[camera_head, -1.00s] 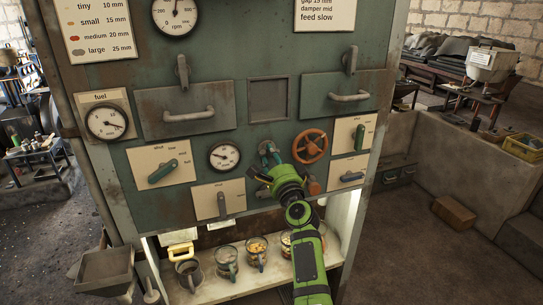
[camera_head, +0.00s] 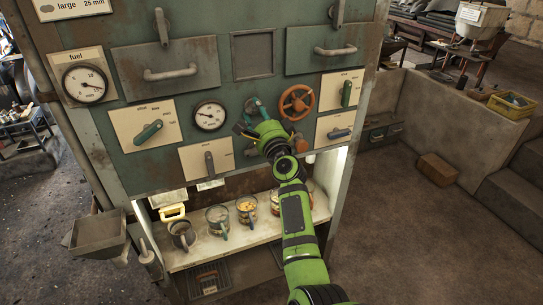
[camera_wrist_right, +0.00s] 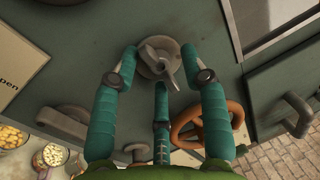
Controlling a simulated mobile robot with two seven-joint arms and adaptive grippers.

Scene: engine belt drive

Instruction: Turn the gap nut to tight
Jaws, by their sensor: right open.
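A grey winged nut on a round base, which I take to be the gap nut (camera_wrist_right: 160,57), sits on the green panel in the right wrist view. My right gripper (camera_wrist_right: 160,75) is open, with its teal fingers spread on either side of the nut and a third finger below it. Whether any finger touches the nut I cannot tell. In the head view my right gripper (camera_head: 251,118) is at the panel between the small gauge and the orange wheel, and it largely hides the nut. My left gripper is not in view.
An orange handwheel (camera_head: 297,102) is close on the right of the gripper, and a round gauge (camera_head: 209,116) on its left. A lever plate (camera_head: 206,159) is below left. Several jars stand on the shelf (camera_head: 200,254) under the panel.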

